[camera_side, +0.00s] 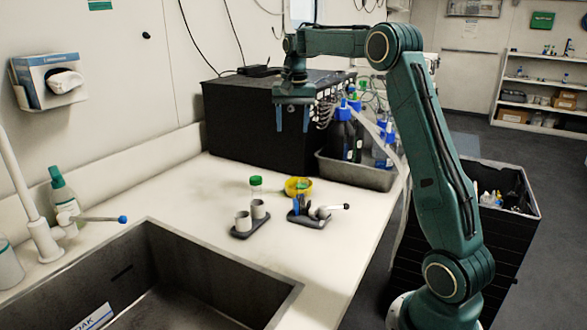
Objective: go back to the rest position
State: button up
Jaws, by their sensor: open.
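My gripper (292,117) is open and empty. It hangs pointing down in front of the black box-shaped instrument (240,125), well above the counter. My green arm reaches up from the right and across the top of the picture to it. Below the gripper on the counter stand a small rack with grey cups (250,219), a tube with a green cap (256,187), a yellow bowl (302,187) and a dark holder (307,218) with small tools in it. None of these touches the gripper.
A grey tray (355,175) with several bottles stands right of the instrument, close to my arm. A sink (185,280) is at the front left, with a tap and a green bottle (63,198) beside it. A black bin (515,190) stands at the right.

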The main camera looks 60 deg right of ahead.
jog(key=s+a+r+n+t, duration=0.1)
jog(key=s+a+r+n, duration=0.3)
jog(key=a, duration=0.5)
jog(key=s+a+r+n+t, duration=0.1)
jog(key=s+a+r+n, duration=0.1)
jog(key=s+a, duration=0.55)
jog(key=s+a+f+n+t, duration=0.1)
jog(key=s+a+f+n, duration=0.2)
jog(key=s+a, duration=0.2)
jog(key=s+a+f+n+t, duration=0.2)
jog(key=s+a+f+n, duration=0.1)
jog(key=s, duration=0.7)
jog(key=a+f, duration=0.1)
jog(key=a, duration=0.1)
jog(key=shift+s+a+f, duration=0.25)
jog(key=shift+a, duration=0.15)
